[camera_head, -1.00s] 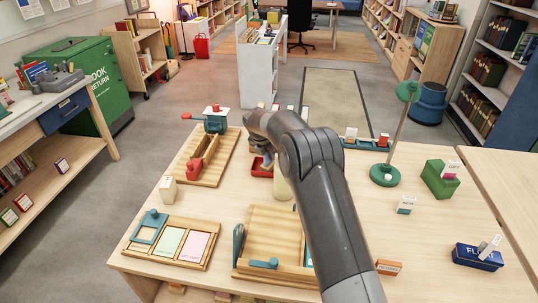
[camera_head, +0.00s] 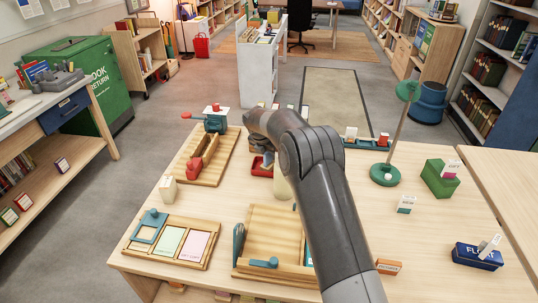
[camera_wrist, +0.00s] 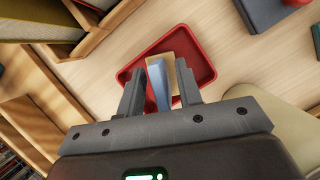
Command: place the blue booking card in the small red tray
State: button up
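The small red tray (camera_wrist: 205,66) lies on the table below my gripper (camera_wrist: 161,88) in the wrist view. It also shows in the head view (camera_head: 262,171), partly behind my arm. The blue booking card (camera_wrist: 159,84) is between my fingers, over or in the tray, and tilted in the picture. A gap shows beside it, and my fingers stand apart, so my gripper looks open around it. A tan piece (camera_wrist: 183,80) is beside the card, partly hidden by the right finger. Whether the card rests on the tray floor is hard to tell.
A wooden rack (camera_head: 207,163) with a red piece is left of the tray. A slatted wooden holder (camera_head: 272,228) stands in front, and a framed card board (camera_head: 172,243) at front left. A green-based lamp (camera_head: 384,174) stands to the right.

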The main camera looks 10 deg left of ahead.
jog(key=v, duration=1.2)
jog(key=s+d+r+m, duration=1.5)
jog(key=s+d+r, duration=0.2)
jog(key=s+d, duration=0.25)
jog(key=s+d+f+m, duration=0.1)
jog(key=s+d+m, duration=0.2)
jog(key=s+m, duration=0.2)
jog(key=s+d+f+m+t+y, duration=0.1)
jog(key=s+d+m, duration=0.3)
jog(key=s, duration=0.8)
jog(key=s+d+f+m, duration=0.2)
jog(key=s+d+m, duration=0.2)
jog(key=s+m, duration=0.3)
jog(key=shift+s+f+t+y, duration=0.2)
jog(key=shift+s+t+y, duration=0.15)
jog(key=shift+s, duration=0.85)
